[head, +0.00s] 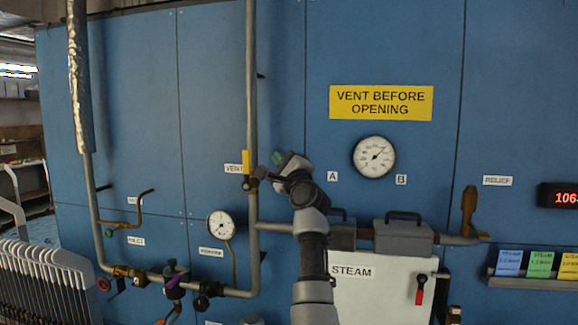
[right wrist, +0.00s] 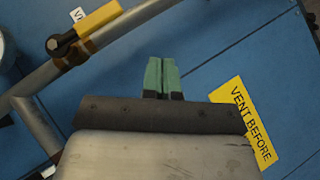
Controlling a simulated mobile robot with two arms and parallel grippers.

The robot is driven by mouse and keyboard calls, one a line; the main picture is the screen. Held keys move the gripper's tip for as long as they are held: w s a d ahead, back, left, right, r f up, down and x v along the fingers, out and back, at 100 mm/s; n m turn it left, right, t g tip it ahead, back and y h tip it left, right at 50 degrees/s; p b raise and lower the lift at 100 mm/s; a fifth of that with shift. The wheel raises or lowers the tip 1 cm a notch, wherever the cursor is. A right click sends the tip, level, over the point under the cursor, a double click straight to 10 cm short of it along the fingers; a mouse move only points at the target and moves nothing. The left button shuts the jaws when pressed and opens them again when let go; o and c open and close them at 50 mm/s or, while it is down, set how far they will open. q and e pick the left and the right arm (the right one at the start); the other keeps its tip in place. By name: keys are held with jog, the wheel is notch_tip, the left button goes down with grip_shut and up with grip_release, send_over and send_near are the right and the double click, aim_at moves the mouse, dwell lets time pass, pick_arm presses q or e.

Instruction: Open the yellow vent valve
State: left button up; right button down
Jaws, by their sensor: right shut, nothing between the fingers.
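The yellow vent valve handle (head: 246,161) stands upright on the vertical grey pipe, beside the partly hidden "VENT" label (head: 234,168). In the right wrist view the yellow handle (right wrist: 98,20) is at the upper left, roughly parallel to the pipe, with a dark pivot at its lower end. My right gripper (head: 278,157) is just right of the valve in the head view. Its green fingertips (right wrist: 163,78) are together, empty and apart from the handle. My left gripper is not in view.
The grey pipe (head: 251,80) runs up the blue panel. A pressure gauge (head: 221,225) is at lower left, another gauge (head: 374,157) at right under the yellow "VENT BEFORE OPENING" sign (head: 381,103). A white "STEAM" door (head: 385,290) is below. A slotted white rack (head: 45,285) stands at lower left.

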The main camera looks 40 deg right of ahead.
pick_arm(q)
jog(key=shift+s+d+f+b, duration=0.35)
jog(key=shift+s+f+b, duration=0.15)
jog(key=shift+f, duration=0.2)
pick_arm(e)
jog(key=s, duration=0.3)
jog(key=shift+s, duration=0.35)
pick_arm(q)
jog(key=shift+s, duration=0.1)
pick_arm(e)
jog(key=shift+s, duration=0.1)
